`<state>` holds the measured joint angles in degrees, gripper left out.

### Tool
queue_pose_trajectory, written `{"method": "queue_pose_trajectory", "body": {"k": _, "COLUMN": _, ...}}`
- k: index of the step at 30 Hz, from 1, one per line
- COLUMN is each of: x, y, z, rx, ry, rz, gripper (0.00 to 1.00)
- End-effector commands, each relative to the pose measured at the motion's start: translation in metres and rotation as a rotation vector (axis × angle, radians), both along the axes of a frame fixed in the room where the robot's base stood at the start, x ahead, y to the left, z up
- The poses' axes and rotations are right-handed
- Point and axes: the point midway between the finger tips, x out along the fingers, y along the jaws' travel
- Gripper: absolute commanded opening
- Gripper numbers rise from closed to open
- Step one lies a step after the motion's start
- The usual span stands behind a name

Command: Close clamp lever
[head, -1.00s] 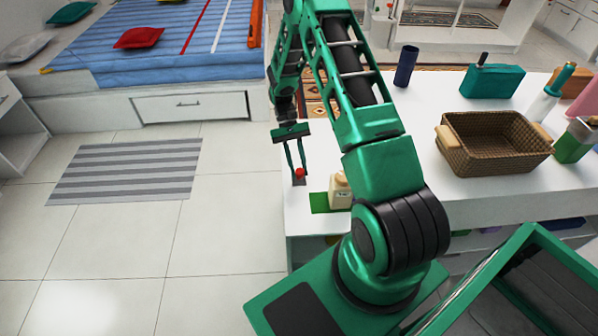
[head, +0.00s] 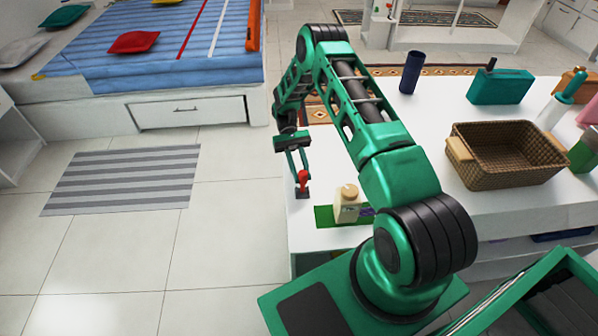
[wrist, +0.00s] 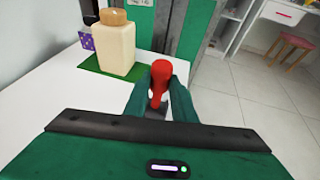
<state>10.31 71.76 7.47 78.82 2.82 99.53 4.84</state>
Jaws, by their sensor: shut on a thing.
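The clamp lever (head: 303,179) has a red handle and stands at the left edge of the white table. It also shows in the wrist view (wrist: 158,79), upright between the fingers. My gripper (head: 300,180) is shut on the red handle. In the wrist view the two green fingertips (wrist: 161,88) flank it. The clamp's dark base (head: 302,195) shows just below; the rest of the clamp is hidden by the gripper.
A cream bottle (head: 347,204) stands close by on a green mat (head: 324,216), with a small purple box (wrist: 86,40) beside it. A wicker basket (head: 480,185) sits farther right on the table. The floor left of the table is open.

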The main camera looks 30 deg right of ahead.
Motion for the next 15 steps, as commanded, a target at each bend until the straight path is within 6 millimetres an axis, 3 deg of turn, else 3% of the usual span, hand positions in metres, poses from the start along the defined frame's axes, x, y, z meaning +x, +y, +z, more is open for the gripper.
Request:
{"method": "queue_pose_trajectory", "body": {"k": 9, "x": 0.0067, "y": 0.0008, "z": 0.0045, "rx": 0.008, "ry": -0.017, "rz": 0.002, "gripper": 0.00}}
{"method": "queue_pose_trajectory", "body": {"k": 10, "x": 0.0066, "y": 0.0007, "z": 0.0045, "rx": 0.008, "ry": -0.017, "rz": 0.001, "gripper": 0.28}}
{"method": "queue_pose_trajectory", "body": {"k": 11, "x": 0.0066, "y": 0.0002, "z": 0.0046, "rx": 0.007, "ry": -0.017, "rz": 0.000, "gripper": 0.35}}
{"method": "queue_pose_trajectory", "body": {"k": 12, "x": 0.0064, "y": -0.0003, "z": 0.0043, "rx": 0.006, "ry": -0.017, "rz": 0.000, "gripper": 0.42}}
{"method": "queue_pose_trajectory", "body": {"k": 15, "x": 0.0048, "y": -0.0022, "z": 0.0032, "rx": 0.005, "ry": -0.013, "rz": -0.003, "gripper": 0.42}}
